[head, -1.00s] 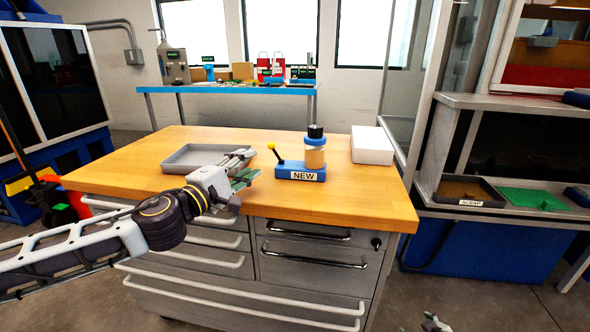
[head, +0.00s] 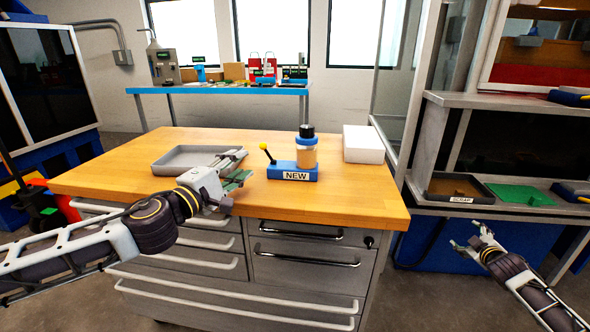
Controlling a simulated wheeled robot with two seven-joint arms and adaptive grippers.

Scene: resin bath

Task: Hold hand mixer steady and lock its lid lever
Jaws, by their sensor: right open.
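The hand mixer (head: 305,152) stands upright on the wooden workbench, a clear amber body with a blue collar and a black top. It sits on a blue base (head: 292,172) labelled NEW. My right gripper (head: 472,240) is open and empty, off the bench at the lower right.
A grey tray (head: 165,165) lies behind my left gripper. A white box (head: 363,144) stands right of the mixer. The bench top (head: 350,202) is clear in front. At right, a shelf holds a SCRAP tray (head: 437,191) and a green mat (head: 505,194).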

